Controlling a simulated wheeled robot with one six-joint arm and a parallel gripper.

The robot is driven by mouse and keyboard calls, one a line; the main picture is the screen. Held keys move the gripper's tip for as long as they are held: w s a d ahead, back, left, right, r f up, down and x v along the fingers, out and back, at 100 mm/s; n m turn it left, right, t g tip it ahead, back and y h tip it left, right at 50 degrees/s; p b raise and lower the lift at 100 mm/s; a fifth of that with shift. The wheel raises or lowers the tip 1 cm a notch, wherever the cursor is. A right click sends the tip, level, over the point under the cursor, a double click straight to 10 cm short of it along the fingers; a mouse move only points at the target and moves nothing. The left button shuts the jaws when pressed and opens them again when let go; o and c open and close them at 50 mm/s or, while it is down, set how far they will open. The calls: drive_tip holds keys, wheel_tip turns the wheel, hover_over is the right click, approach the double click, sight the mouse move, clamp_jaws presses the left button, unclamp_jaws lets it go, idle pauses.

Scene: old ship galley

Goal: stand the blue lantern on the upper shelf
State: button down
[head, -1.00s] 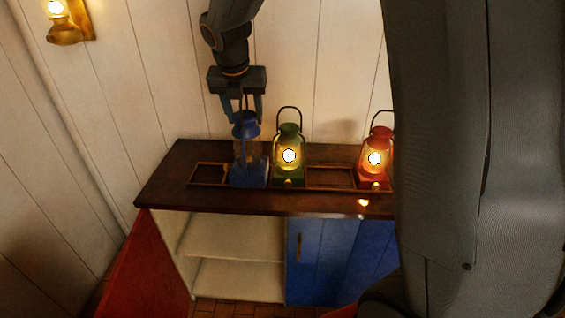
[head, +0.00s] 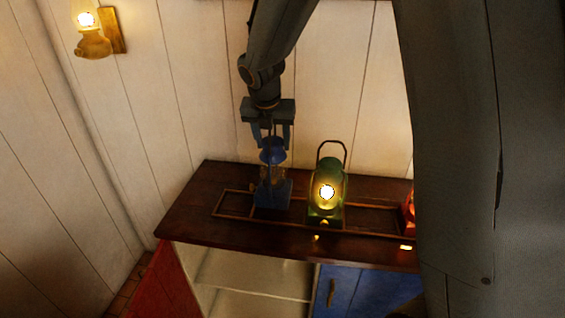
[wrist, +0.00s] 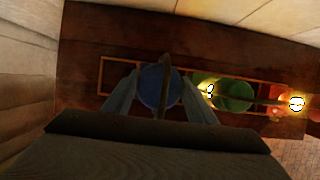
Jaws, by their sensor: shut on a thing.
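The unlit blue lantern (head: 273,192) is upright on the dark wooden cabinet top, at the left part of a wooden rail frame. My gripper (head: 272,140) is above it, pointing down, shut on its top handle. In the wrist view the blue lantern (wrist: 159,88) is between the two fingers. I cannot tell whether its base touches the cabinet top. The upper shelf (head: 250,275) is inside the open left part of the cabinet below; only part of it shows.
A lit green lantern (head: 327,192) stands close to the right of the blue one. A lit red lantern (head: 409,215) is farther right, mostly hidden by my arm. A red door (head: 174,285) stands open at left; a blue door (head: 350,292) is shut. A wall lamp (head: 92,40) hangs at upper left.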

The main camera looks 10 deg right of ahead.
sight(273, 156)
drive_tip(key=shift+f+p, duration=0.3)
drive_tip(key=shift+f, duration=2.35)
drive_tip(key=c, duration=1.1)
unclamp_jaws()
drive_tip(key=shift+f, duration=0.1)
drive_tip(key=o, duration=0.3)
drive_tip(key=shift+o, duration=0.2)
